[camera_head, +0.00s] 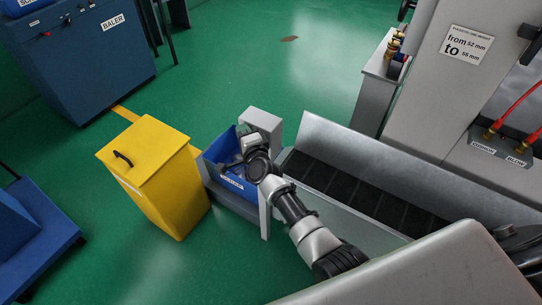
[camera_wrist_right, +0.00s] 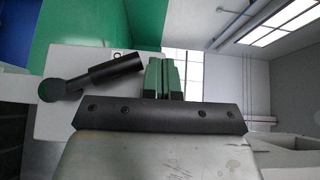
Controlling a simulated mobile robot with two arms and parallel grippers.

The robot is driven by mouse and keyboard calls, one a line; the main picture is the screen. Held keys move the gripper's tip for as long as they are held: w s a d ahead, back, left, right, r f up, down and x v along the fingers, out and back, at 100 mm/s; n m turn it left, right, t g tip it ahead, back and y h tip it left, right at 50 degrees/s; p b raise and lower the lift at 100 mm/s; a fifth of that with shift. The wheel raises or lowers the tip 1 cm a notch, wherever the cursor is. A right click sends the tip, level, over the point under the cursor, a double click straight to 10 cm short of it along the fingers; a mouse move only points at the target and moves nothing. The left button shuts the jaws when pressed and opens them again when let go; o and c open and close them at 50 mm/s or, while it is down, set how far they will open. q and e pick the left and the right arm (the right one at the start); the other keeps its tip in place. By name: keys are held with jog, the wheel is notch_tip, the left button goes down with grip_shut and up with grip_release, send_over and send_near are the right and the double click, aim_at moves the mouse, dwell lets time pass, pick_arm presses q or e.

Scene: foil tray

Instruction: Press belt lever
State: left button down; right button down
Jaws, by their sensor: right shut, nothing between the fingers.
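The belt lever (camera_wrist_right: 100,78) is a black handle with a round knob at its left end, seen in the right wrist view. It is mounted on a pale grey box, which also shows in the head view (camera_head: 262,121). My right gripper (camera_wrist_right: 164,76) is shut and empty, with its green fingers together just right of the lever's thick end. I cannot tell whether the fingers touch the lever. In the head view my right gripper (camera_head: 247,139) is by the grey box, and my wrist hides the lever there. My left gripper is not in view.
A dark conveyor belt (camera_head: 345,188) with metal side walls runs right from the box. A blue bin (camera_head: 238,186) stands below the box, beside a yellow bin (camera_head: 160,150). A blue baler (camera_head: 85,60) stands back left.

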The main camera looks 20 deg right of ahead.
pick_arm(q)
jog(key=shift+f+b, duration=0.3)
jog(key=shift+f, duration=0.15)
pick_arm(e)
jog(key=shift+w+a+f, duration=0.15)
jog(key=shift+w+a, duration=0.2)
jog(key=shift+w, duration=0.1)
